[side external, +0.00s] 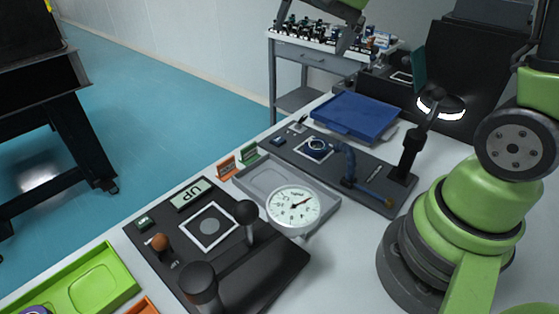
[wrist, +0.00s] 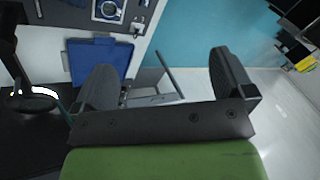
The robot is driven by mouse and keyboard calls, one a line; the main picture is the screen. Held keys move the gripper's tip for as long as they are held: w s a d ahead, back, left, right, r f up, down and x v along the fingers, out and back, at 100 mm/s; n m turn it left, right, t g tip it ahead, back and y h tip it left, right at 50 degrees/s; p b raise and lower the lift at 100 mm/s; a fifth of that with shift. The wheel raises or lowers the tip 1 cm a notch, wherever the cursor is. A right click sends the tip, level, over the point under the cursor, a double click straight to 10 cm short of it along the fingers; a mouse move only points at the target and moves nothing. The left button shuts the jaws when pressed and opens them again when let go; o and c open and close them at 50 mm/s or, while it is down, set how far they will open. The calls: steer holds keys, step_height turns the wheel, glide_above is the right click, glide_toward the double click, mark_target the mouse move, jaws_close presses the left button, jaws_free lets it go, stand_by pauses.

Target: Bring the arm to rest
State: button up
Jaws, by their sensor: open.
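My gripper (wrist: 167,88) shows in the wrist view with its two dark fingers spread apart and nothing between them. In the side external view only part of my gripper (side external: 349,30) shows at the top edge, above the table and in front of the far cart. My green arm stands at the right on the white table (side external: 345,270). The gripper touches nothing that I can see.
A dark panel with a display (side external: 192,195), a round dial gauge (side external: 293,206) and a blue tray (side external: 352,117) lie on the table. A ring lamp (side external: 441,105) stands near the arm. A cart (side external: 310,62) with small bottles stands behind. A green tray (side external: 82,284) lies front left.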

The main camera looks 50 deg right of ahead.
steer(key=s+a+r+n+t, duration=0.1)
steer(key=s+a+n, duration=0.2)
steer(key=s, duration=0.5)
steer(key=s+a+r+n+t+y, duration=0.1)
steer(key=s+a+n, duration=0.3)
steer(key=s, duration=0.4)
steer(key=shift+a+r+y, duration=0.2)
steer(key=shift+a+y, duration=0.1)
steer(key=shift+a, duration=0.1)
